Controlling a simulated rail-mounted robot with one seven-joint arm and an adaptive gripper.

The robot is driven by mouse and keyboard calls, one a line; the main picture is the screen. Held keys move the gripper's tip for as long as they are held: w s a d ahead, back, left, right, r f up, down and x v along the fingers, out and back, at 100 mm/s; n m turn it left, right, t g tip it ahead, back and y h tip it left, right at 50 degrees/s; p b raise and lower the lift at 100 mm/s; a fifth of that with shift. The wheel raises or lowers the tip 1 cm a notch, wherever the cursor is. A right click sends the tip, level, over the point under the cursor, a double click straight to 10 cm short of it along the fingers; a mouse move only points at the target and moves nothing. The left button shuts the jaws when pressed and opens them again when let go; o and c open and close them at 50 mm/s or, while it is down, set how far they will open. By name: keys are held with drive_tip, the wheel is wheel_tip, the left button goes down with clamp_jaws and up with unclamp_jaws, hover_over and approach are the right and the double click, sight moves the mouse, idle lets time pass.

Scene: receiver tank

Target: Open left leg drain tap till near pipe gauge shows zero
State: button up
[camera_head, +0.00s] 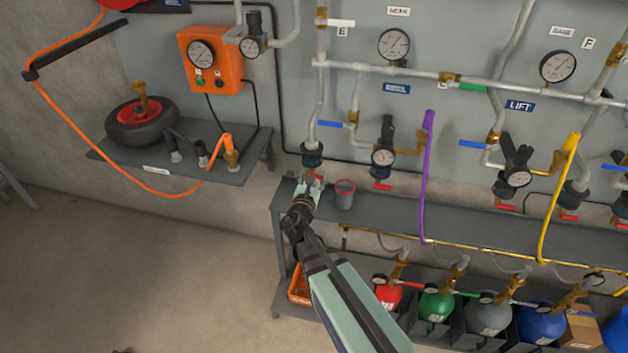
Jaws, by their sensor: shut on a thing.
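The left leg (320,95) is a grey pipe running down the wall panel, with a dark fitting (312,154) at its lower end. My gripper (311,180) is just below that fitting, shut on what looks like the drain tap there. Its fingers hide most of the tap, so I cannot tell how far it is turned. A small round gauge (383,157) sits on the pipe to the right, and a larger gauge (394,44) is above it. Their needles are too small to read surely.
A grey cup (345,193) stands on the bench (455,226) right beside my gripper. Blue-handled valves, such as one on the left pipe (332,124), and purple and yellow hoses are nearby. Gas bottles stand below. A shelf with a wheel (140,125) is at left.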

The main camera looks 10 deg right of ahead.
drive_tip(key=o, duration=1.2)
drive_tip(key=shift+w, duration=0.1)
drive_tip(key=shift+c, duration=0.2)
drive_tip(key=v, duration=0.7)
drive_tip(key=shift+s, duration=0.25)
